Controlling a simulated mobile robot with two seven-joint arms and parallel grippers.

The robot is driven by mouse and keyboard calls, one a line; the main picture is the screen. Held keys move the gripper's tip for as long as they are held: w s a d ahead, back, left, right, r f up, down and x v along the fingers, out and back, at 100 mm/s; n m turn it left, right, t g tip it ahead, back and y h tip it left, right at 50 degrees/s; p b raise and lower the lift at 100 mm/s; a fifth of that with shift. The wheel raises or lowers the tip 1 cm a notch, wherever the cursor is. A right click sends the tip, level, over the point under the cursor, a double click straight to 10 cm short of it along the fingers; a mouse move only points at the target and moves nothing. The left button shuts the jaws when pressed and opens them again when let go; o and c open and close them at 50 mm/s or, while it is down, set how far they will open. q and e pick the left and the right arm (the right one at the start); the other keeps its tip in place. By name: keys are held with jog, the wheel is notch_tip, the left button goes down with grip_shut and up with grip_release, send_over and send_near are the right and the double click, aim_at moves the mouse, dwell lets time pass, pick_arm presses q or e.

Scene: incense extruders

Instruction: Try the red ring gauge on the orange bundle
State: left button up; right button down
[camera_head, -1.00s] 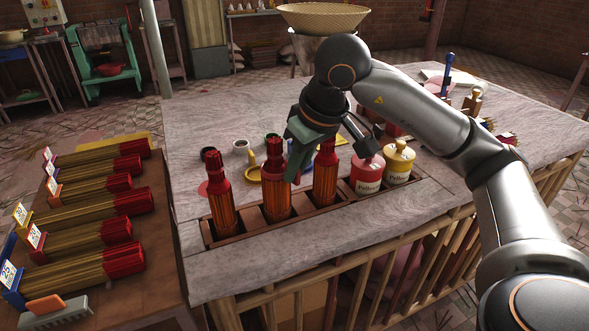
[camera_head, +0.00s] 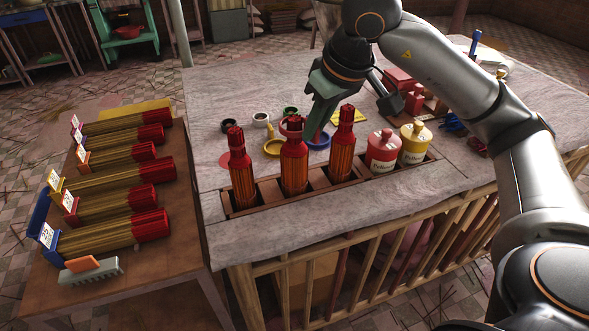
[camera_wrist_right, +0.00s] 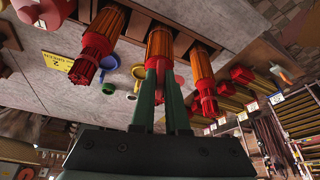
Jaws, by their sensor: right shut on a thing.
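Three upright bundles with orange bodies and dark red tops stand in the wooden rack: the left one (camera_head: 242,178), the middle one (camera_head: 294,170) and the right one (camera_head: 342,152). The red ring gauge (camera_head: 291,128) shows at the top of the middle bundle, seemingly around its tip. My right gripper (camera_head: 308,132) is shut at the ring's right side. My left gripper is out of view.
Loose ring gauges lie behind the rack: black (camera_head: 228,124), white (camera_head: 260,119), yellow (camera_head: 272,147) and blue (camera_head: 318,141). A red jar (camera_head: 382,153) and a yellow jar (camera_head: 414,145) stand at the rack's right end. Several more bundles lie on the left side table (camera_head: 120,283).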

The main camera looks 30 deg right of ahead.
jog(key=shift+r+p, duration=2.45)
jog(key=shift+r, duration=0.65)
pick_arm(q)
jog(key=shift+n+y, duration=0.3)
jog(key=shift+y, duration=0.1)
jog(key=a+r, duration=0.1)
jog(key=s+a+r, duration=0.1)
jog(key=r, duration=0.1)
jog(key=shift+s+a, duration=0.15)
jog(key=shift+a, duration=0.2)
